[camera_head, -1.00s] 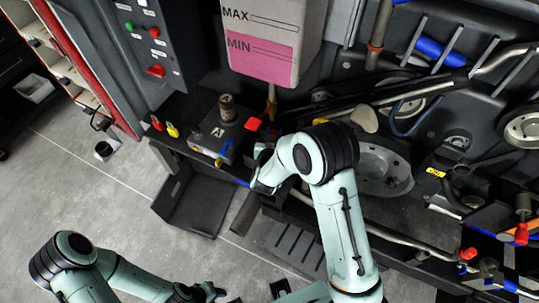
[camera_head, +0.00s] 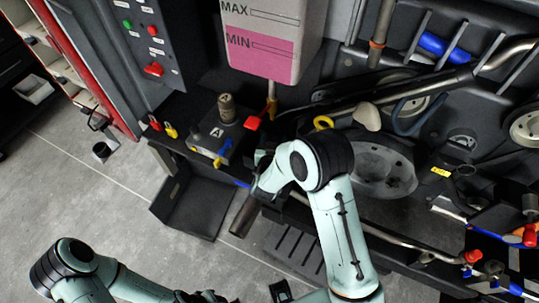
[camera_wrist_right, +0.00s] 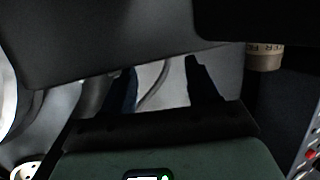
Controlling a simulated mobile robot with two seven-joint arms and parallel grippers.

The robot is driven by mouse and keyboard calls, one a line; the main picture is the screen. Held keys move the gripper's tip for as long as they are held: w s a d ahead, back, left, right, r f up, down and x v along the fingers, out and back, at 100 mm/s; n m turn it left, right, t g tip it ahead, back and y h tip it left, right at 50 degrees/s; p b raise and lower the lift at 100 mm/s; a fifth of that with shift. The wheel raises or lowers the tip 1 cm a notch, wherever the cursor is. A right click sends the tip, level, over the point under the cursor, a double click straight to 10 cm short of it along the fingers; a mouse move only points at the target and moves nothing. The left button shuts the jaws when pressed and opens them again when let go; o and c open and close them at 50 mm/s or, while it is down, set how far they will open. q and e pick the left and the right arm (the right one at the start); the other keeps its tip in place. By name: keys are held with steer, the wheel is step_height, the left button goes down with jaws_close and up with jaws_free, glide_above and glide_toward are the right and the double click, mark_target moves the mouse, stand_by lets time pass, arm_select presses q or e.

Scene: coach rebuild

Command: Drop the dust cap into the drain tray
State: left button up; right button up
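No dust cap can be made out for certain. A small red piece (camera_head: 252,123) shows beside the tank's lower tip and may be it. A dark open tray (camera_head: 185,215), likely the drain tray, sits low at the left below the ledge and looks empty. My right gripper (camera_head: 264,163) is near the ledge, right of and above the tray, mostly hidden by my arm. In the right wrist view its two fingers (camera_wrist_right: 160,82) stand apart with nothing visible between them. My left gripper (camera_head: 203,297) barely shows at the bottom edge; its fingers are unclear.
A tank (camera_head: 268,45) with MAX and MIN marks hangs above the ledge. A grey block (camera_head: 212,143) with a ribbed knob (camera_head: 227,107) stands on the ledge. A yellow ring (camera_head: 323,123) and pipes lie to the right. Grey floor (camera_head: 90,205) is open at the left.

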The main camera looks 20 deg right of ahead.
steer(key=b+v, duration=0.1)
steer(key=v, duration=1.2)
steer(key=shift+a+b, duration=0.15)
steer(key=shift+b, duration=0.15)
steer(key=shift+s, duration=0.15)
